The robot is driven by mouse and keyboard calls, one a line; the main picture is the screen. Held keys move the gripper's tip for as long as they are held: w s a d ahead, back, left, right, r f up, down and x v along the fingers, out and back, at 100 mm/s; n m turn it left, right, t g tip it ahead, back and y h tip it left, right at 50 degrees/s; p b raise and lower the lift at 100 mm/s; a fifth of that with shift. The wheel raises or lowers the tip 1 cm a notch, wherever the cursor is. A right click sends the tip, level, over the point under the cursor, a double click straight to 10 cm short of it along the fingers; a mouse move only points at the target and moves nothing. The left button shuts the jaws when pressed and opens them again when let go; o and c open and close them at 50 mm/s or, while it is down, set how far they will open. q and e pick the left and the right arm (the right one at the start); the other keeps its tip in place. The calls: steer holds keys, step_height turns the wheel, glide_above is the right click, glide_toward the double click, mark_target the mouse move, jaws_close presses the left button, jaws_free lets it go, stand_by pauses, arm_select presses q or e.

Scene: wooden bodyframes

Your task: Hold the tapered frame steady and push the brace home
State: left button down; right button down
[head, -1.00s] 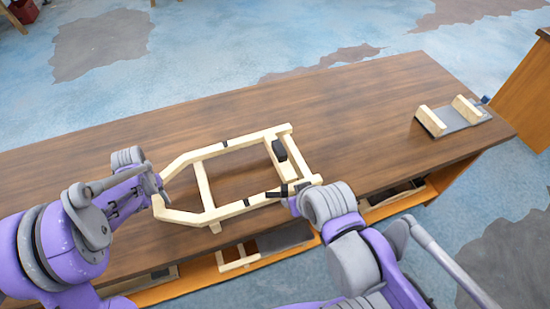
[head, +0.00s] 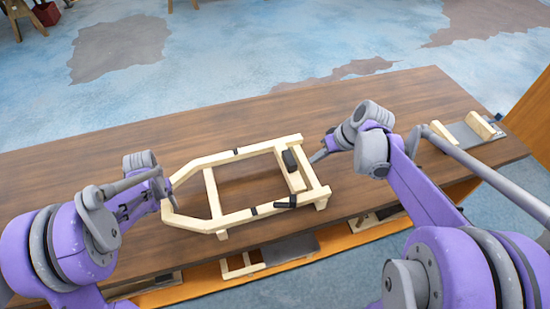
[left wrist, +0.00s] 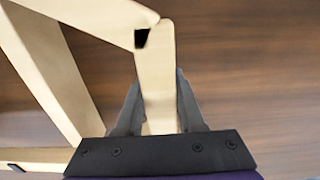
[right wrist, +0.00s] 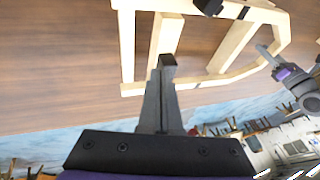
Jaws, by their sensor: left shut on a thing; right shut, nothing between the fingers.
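The tapered wooden frame (head: 245,213) lies on the table with its narrow end to the left. My left gripper (head: 165,190) is shut on the narrow end; the left wrist view shows its fingers on both sides of a frame bar (left wrist: 157,75). The pale bar I take for the brace (head: 296,181) lies across the wide end, just inside the end bar (head: 315,173), with a black block (head: 290,160) at its far part. In the right wrist view the brace (right wrist: 165,38) shows beyond the fingertips (right wrist: 167,62); contact is unclear.
A grey plate (head: 465,133) with wooden blocks stands at the table's right end, behind my right arm. Black clips (head: 257,210) sit on the frame's side rails. The table (head: 180,130) is clear behind the frame. Wooden parts show on a shelf below the front edge.

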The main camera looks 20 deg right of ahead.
mark_target(289, 165)
steer(key=w+d+f+n+y, duration=0.1)
steer(key=w+d+f+y, duration=0.15)
steer(key=w+d, duration=0.4)
steer(key=x, duration=0.3)
steer(key=s+x, duration=0.1)
steer(key=x, duration=0.2)
steer(key=f+x, duration=0.1)
steer(key=x, duration=0.2)
steer(key=shift+s+d+f, duration=0.1)
steer(key=shift+d+f, duration=0.05)
steer(key=shift+d, duration=0.2)
steer(key=shift+s+a, duration=0.1)
steer(key=shift+a, duration=1.65)
